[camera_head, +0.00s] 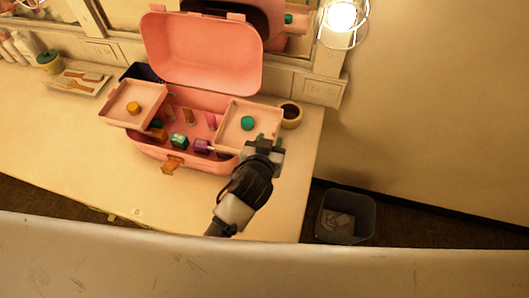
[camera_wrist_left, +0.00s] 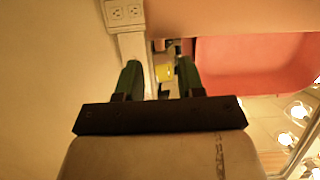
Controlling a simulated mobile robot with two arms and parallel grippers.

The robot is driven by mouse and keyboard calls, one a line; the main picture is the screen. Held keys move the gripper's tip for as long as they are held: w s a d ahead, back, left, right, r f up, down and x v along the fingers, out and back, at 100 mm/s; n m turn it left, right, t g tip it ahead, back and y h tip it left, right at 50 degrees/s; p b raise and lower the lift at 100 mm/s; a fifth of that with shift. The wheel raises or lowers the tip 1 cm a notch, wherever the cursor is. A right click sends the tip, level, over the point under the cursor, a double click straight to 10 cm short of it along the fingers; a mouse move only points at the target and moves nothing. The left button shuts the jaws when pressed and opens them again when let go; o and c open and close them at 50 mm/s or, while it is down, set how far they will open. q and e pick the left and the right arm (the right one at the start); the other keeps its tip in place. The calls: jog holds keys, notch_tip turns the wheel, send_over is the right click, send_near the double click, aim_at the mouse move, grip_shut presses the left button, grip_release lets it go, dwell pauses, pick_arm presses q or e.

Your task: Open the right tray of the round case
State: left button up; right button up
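The pink case (camera_head: 150,152) stands on the counter with its lid (camera_head: 200,55) raised. Its right tray (camera_head: 233,136) sits above the case's right part and reaches past its right side. A teal round item (camera_head: 247,123) lies on it. The left tray (camera_head: 118,108) juts out at the left with an orange round item (camera_head: 133,108). My left gripper (camera_head: 262,138) is at the right tray's front edge; contact cannot be told. In the left wrist view its green fingers (camera_wrist_left: 160,75) stand apart with nothing held; the pink lid (camera_wrist_left: 245,65) is at right. My right gripper is not in view.
Several small bottles, including a green one (camera_head: 179,141) and a purple one (camera_head: 202,146), stand in the case's bottom. A dark-centred round roll or jar (camera_head: 290,115) stands just right of the right tray. A bin (camera_head: 345,220) is on the floor. The counter's left front is clear.

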pick_arm(q)
jog(key=shift+b+v, duration=0.35)
jog(key=shift+v, duration=2.45)
